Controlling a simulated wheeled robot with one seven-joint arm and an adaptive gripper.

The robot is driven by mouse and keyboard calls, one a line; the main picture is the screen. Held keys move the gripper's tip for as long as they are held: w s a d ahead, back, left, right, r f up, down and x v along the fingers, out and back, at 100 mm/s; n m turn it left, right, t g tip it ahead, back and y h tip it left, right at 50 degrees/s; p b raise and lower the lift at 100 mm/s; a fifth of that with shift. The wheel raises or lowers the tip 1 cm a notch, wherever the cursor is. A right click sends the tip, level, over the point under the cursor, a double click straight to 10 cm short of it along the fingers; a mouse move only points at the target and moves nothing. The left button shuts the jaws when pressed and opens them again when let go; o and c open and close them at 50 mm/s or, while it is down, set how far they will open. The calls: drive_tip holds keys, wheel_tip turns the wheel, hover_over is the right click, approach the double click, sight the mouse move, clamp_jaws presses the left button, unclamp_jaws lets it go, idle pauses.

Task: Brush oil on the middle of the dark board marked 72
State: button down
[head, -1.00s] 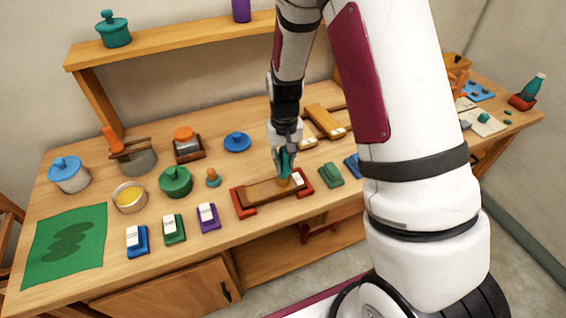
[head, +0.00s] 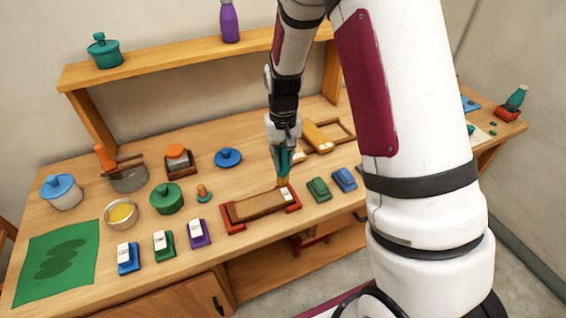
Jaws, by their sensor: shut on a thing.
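The dark brown board (head: 257,206) lies in a red holder (head: 232,228) near the front middle of the bench. A white label (head: 287,195) is at its right end; the number on it is too small to read. My gripper (head: 283,156) is shut on a teal-handled brush (head: 283,165), which points down with an orange-brown tip. The tip appears by the board's back edge near its right end; I cannot tell whether it touches. A bowl of yellow oil (head: 122,213) stands to the left. Any oil mark on the board is not distinguishable.
Left of the holder are a green lidded pot (head: 166,198), a small teal-and-orange peg (head: 203,194) and several labelled blocks (head: 163,244). A green block (head: 318,190) and blue block (head: 344,179) stand to its right. My arm hides part of the bench's right.

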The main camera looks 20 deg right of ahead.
drive_tip(key=shift+r+p, duration=0.35)
drive_tip(key=shift+r, duration=0.6)
